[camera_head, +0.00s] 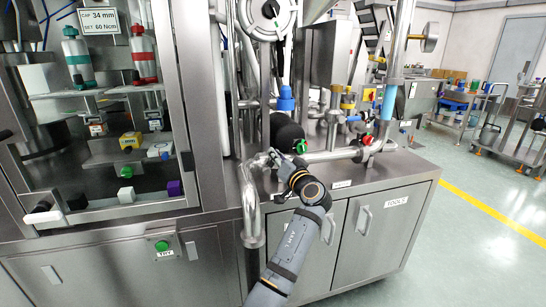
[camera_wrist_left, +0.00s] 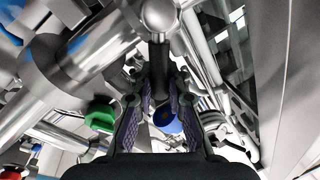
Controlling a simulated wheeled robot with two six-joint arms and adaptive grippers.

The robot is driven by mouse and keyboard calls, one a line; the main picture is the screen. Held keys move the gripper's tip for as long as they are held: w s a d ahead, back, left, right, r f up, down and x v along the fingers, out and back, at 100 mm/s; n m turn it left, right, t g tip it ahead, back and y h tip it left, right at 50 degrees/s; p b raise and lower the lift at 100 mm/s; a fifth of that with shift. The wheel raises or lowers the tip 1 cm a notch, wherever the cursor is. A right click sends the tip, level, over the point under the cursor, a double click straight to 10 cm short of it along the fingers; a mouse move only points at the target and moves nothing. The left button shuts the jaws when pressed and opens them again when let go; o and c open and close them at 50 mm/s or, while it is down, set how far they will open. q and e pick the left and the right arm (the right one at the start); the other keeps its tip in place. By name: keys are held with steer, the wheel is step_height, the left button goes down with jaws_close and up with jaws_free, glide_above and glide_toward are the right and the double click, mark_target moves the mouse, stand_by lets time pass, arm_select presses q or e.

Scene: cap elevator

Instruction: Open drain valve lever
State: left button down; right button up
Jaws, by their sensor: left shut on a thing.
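The drain valve lever (camera_wrist_left: 160,70) shows in the left wrist view as a dark handle hanging from a shiny metal valve part (camera_wrist_left: 158,14). My left gripper (camera_wrist_left: 160,105) has its two padded fingers on either side of the lever's lower end and is shut on it. In the head view my left gripper (camera_head: 277,160) is at the steel pipe (camera_head: 250,205) by the front edge of the counter. The lever is too small and covered to make out there. My right gripper is not in view.
A glass-fronted cabinet (camera_head: 200,95) with bottles stands at the left. A horizontal steel pipe (camera_head: 330,155) runs just right of my gripper, near a dark rounded body (camera_head: 288,132). The counter top (camera_head: 400,172) is clear at its right end. Open floor (camera_head: 470,220) lies to the right.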

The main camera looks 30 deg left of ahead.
arm_select(q)
steer(key=shift+w+d+f+m, duration=0.1)
steer(key=shift+d+f+m, duration=0.1)
steer(key=shift+f+m, duration=0.2)
steer(key=c, duration=1.3)
jaws_free()
steer(key=shift+r, duration=0.25)
steer(key=shift+d, duration=0.1)
steer(key=v, duration=0.7)
steer(key=shift+d+f, duration=0.1)
steer(key=shift+d, duration=0.05)
